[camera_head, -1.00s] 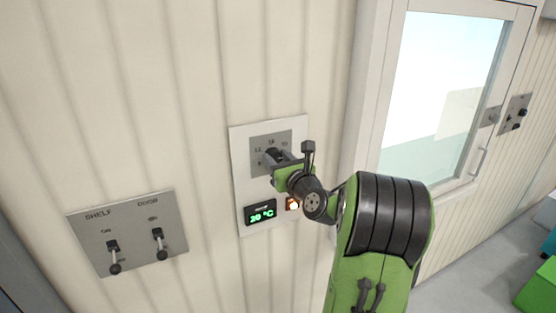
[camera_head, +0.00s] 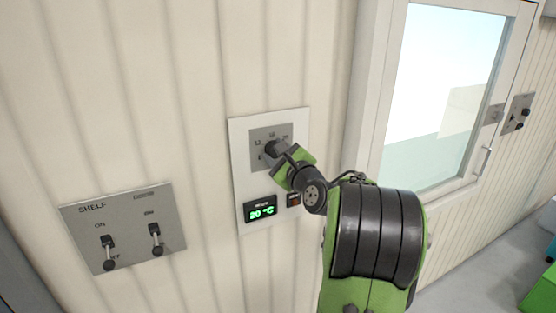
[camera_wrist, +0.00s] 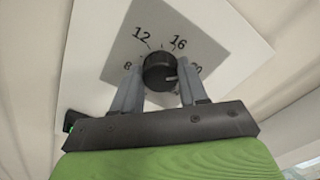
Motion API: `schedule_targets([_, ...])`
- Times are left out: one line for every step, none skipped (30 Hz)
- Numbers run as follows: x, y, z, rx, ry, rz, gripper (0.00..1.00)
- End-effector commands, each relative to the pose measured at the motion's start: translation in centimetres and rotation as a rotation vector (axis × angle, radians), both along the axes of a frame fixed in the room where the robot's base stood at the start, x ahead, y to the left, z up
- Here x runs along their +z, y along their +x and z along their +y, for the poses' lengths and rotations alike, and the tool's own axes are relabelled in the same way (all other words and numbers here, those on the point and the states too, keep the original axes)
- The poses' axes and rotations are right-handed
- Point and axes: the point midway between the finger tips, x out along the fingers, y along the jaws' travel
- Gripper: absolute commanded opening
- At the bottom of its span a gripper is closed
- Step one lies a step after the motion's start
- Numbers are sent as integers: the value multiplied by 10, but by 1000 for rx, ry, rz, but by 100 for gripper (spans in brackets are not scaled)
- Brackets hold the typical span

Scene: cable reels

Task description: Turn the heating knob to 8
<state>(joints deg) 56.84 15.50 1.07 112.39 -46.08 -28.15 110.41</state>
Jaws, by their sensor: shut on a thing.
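The heating knob (camera_wrist: 159,72) is round and black, on a grey dial plate (camera_wrist: 205,35) with 8, 12, 16 and a partly hidden 20. A light mark on the knob faces the right, toward the 20 side; its exact reading is unclear. My gripper (camera_wrist: 160,88) is shut on the knob, one grey finger on each side. In the head view the gripper (camera_head: 277,152) reaches the dial and hides much of it. Below it, a display (camera_head: 260,209) reads 20 °C in green.
A small lamp or button (camera_head: 293,199) beside the display looks dim. A shelf switch panel (camera_head: 122,228) with two levers is on the wall at left. A door with a window (camera_head: 440,90) is at right, and another small control panel (camera_head: 516,113) is beyond it.

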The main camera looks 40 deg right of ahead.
Motion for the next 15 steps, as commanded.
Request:
schedule_targets([-3, 0, 1, 1, -46, 10, 12])
schedule_targets([-3, 0, 1, 0, -73, 17, 12])
schedule_targets([-3, 0, 1, 1, -108, 28, 12])
schedule_targets([-4, 1, 1, 1, -136, 37, 12])
schedule_targets([-4, 1, 1, 1, -163, 45, 12])
schedule_targets([-4, 0, 1, 1, -200, 54, 12])
schedule_targets([-4, 0, 1, 1, -228, 62, 12])
schedule_targets([-4, 0, 1, 1, -256, 70, 12])
schedule_targets([-4, 0, 2, 1, -292, 82, 12])
schedule_targets([-5, 1, 2, 1, -319, 90, 12])
schedule_targets([-5, 0, 1, 0, -347, 97, 12])
schedule_targets([-5, 0, 1, -1, -383, 109, 12])
schedule_targets([-5, 0, 1, 0, -409, 117, 12])
schedule_targets([-5, 0, 2, 1, -438, 125, 12])
schedule_targets([-5, 1, 2, 1, -474, 134, 12])
